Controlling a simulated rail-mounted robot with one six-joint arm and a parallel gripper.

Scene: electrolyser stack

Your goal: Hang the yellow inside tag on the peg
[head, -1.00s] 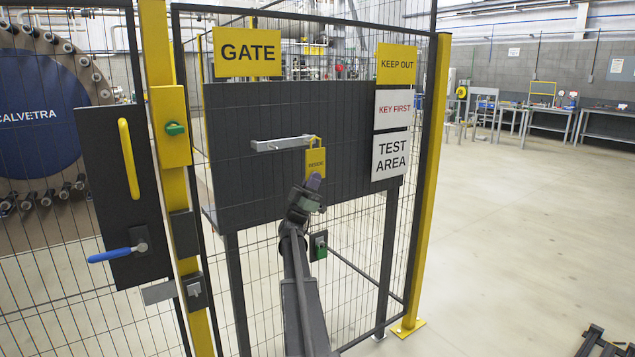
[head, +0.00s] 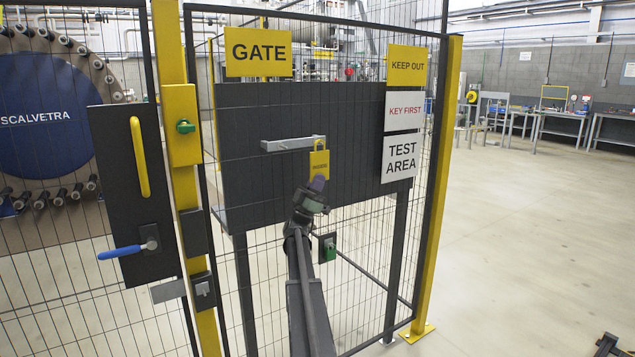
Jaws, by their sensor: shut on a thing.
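The yellow tag (head: 319,165) is upright near the right end of the grey peg (head: 285,145), in front of the dark board. Its loop shows at the peg's right end, but I cannot tell whether it is around the peg or just in front of it. My gripper (head: 318,184) is below the tag, shut on its lower edge. The fingertips are small and partly hidden by my wrist.
The dark board (head: 245,185) stands behind the wire mesh fence. Signs, including the yellow GATE sign (head: 258,52) and white TEST AREA sign (head: 400,157), surround it. A door panel with a blue handle (head: 120,252) is left. Open floor (head: 520,250) lies right.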

